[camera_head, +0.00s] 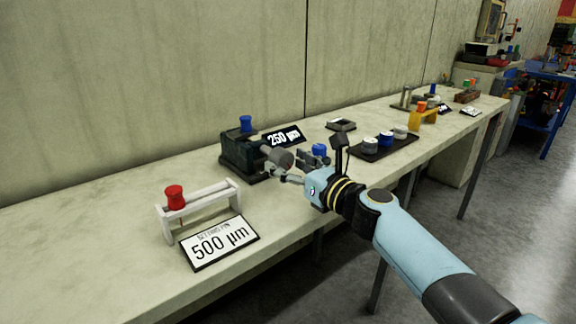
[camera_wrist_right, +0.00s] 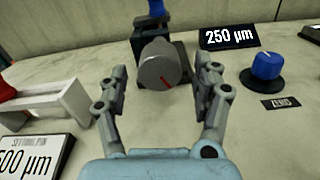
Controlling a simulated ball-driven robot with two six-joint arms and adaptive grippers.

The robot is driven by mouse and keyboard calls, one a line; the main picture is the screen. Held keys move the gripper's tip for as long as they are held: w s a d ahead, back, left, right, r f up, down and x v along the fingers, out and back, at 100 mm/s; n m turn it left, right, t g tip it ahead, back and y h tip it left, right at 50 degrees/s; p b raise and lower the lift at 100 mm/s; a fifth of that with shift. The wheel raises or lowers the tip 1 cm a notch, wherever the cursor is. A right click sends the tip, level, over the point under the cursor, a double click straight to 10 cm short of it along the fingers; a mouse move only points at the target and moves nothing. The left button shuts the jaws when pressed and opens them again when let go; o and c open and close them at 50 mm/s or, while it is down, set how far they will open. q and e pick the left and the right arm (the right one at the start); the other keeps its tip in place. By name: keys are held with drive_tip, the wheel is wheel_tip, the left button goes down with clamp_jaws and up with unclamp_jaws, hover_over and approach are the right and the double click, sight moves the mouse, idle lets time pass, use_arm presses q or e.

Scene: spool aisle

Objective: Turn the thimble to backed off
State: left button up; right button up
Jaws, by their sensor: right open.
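The thimble (camera_wrist_right: 158,66) is a grey cylinder with a red index line on its face, pointing toward the lower right in the right wrist view. It sticks out of a dark green block fixture (camera_head: 240,152) with a blue knob on top, and also shows in the head view (camera_head: 279,158). My right gripper (camera_wrist_right: 163,82) is open, its fingers on either side of the thimble's front end. I cannot tell whether they touch it. In the head view the right gripper (camera_head: 287,168) is beside the thimble. My left gripper is not in view.
A display (camera_wrist_right: 230,37) reads 250 µm. A blue knob (camera_wrist_right: 267,66) stands by a ZERO label (camera_wrist_right: 281,102). A white stand (camera_head: 203,209) holds a red-topped pin behind a 500 µm sign (camera_head: 220,242). A dark tray (camera_head: 397,147) with several pieces lies farther right.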

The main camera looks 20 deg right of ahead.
drive_tip(key=shift+w, duration=0.2)
drive_tip(key=shift+c, duration=0.2)
drive_tip(key=c, duration=1.1)
drive_tip(key=shift+c, duration=0.2)
